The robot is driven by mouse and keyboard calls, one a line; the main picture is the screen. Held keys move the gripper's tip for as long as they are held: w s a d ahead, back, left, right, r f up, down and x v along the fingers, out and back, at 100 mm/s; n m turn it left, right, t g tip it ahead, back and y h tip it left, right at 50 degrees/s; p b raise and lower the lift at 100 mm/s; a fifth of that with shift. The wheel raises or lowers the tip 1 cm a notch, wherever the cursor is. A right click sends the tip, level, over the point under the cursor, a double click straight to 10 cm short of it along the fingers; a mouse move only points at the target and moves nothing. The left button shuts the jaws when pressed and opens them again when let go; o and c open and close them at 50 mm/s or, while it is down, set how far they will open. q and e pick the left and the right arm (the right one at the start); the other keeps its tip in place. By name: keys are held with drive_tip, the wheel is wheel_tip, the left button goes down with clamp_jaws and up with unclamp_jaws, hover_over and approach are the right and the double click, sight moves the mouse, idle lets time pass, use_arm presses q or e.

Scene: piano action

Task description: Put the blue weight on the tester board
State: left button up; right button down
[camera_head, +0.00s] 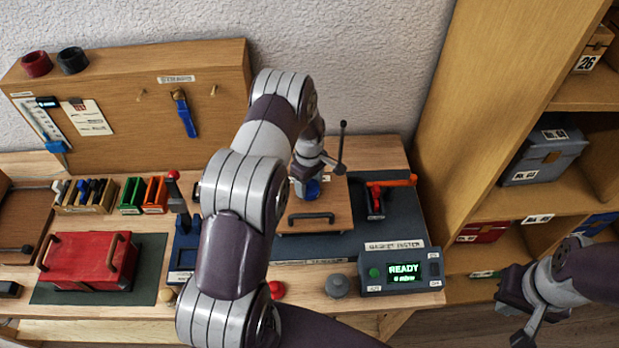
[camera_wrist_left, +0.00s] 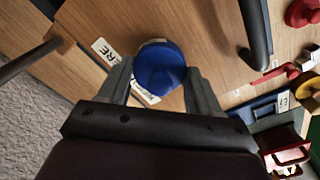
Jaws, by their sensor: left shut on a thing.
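The blue weight (camera_head: 313,189) is round and sits between the fingers of my left gripper (camera_head: 305,177), mostly hidden by the gripper in the head view. In the left wrist view the blue weight (camera_wrist_left: 158,66) is held between the two grey fingers of the left gripper (camera_wrist_left: 160,82). It is over the brown wooden tester board (camera_head: 338,199) and partly covers a white label (camera_wrist_left: 104,49) there. I cannot tell whether its base touches the board. My right gripper (camera_head: 520,308) is at the lower right, away from the board; its jaw opening is unclear.
A black handle (camera_head: 311,217) stands on the board's near side. The tester console (camera_head: 400,272) reads READY. A red clamp (camera_head: 376,196) is to the right. A red box (camera_head: 88,260) and coloured bins (camera_head: 131,195) are left. A tall shelf (camera_head: 500,110) stands at the right.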

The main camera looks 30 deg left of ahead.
use_arm(q)
drive_tip(key=shift+f, duration=0.15)
drive_tip(key=shift+w+a+f, duration=0.1)
drive_tip(key=shift+w+f, duration=0.15)
drive_tip(key=shift+f, duration=0.05)
drive_tip(key=o, duration=1.5)
drive_tip(key=shift+o, duration=0.3)
drive_tip(key=shift+s+r, duration=0.15)
drive_tip(key=shift+s, duration=0.05)
